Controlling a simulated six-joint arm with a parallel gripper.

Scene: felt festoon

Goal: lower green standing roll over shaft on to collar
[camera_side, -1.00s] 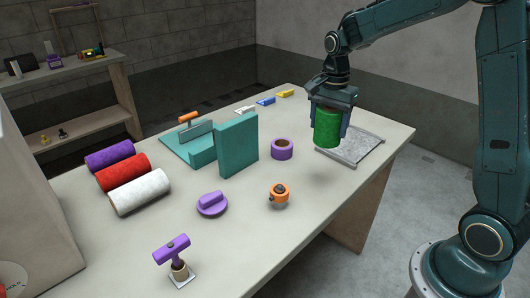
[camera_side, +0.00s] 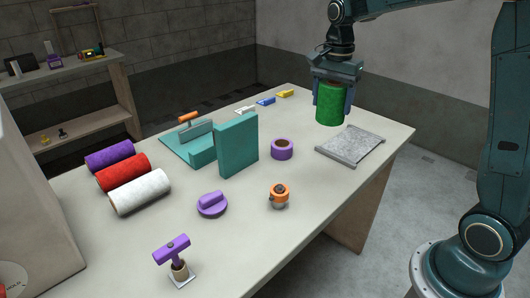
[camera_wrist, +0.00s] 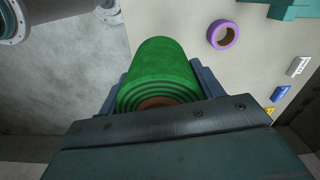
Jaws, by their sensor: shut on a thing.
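The green roll (camera_side: 330,104) is upright between the fingers of my gripper (camera_side: 333,100), over the far right part of the table. My gripper is shut on it, and the roll looks to be in the air or just over the table top; I cannot tell the gap. In the wrist view the green roll (camera_wrist: 160,80) shows its layered end and a brown core, with a finger on each side. An orange collar-like piece (camera_side: 279,194) with a dark centre stands on the table at the front right. I cannot make out a shaft for certain.
A purple ring (camera_side: 282,149) and a tall teal block (camera_side: 237,145) stand to the left. White (camera_side: 139,191), red (camera_side: 123,171) and purple (camera_side: 110,154) rolls lie at the left.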

